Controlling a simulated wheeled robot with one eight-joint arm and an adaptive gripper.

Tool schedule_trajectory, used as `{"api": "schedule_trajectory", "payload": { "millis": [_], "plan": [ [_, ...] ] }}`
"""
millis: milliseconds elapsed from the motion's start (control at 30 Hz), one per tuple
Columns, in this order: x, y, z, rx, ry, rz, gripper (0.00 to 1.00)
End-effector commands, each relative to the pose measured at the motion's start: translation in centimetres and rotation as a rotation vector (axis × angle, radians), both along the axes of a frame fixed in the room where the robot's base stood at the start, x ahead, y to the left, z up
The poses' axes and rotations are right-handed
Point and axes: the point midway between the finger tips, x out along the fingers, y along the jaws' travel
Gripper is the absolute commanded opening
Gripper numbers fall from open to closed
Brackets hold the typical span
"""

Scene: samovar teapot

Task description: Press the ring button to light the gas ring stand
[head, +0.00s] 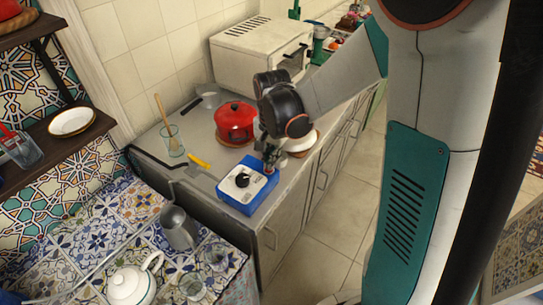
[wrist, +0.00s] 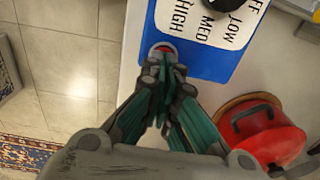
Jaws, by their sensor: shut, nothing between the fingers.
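A blue control box (head: 236,205) stands on the grey counter near its front corner, with a white panel and a black knob (head: 242,180). In the wrist view the box (wrist: 200,62) shows the labels LOW, MED and HIGH. A round red button (wrist: 162,49) with a pale rim sits at the box's corner. My gripper (wrist: 165,64) is shut and empty, its fingertips right at the button and covering its lower edge; I cannot tell whether they touch it. In the head view my gripper (head: 269,163) points down over the box's far right corner. No flame is visible.
A red lidded pot (head: 235,122) stands behind the box on an orange-brown round base (wrist: 240,100). A yellow-handled tool (head: 200,161) and a glass with a wooden spoon (head: 172,140) lie to the left. A white oven (head: 258,55) stands farther back. Floor is free to the right.

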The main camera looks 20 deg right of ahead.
Motion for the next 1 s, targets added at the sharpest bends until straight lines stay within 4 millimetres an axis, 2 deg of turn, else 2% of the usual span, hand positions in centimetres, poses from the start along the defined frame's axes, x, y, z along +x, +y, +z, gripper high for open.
{"api": "schedule_trajectory", "payload": {
  "millis": [233,500,833,1000],
  "plan": [
    [0.0,0.0,-0.1,0.000,0.000,0.000,0.00],
    [0.0,0.0,-2.2,0.000,0.000,0.000,0.00],
    [-0.1,0.0,-2.1,-0.001,0.001,0.000,0.00],
    [0.1,-0.3,-0.6,0.000,0.000,0.000,0.00]
  ]
}}
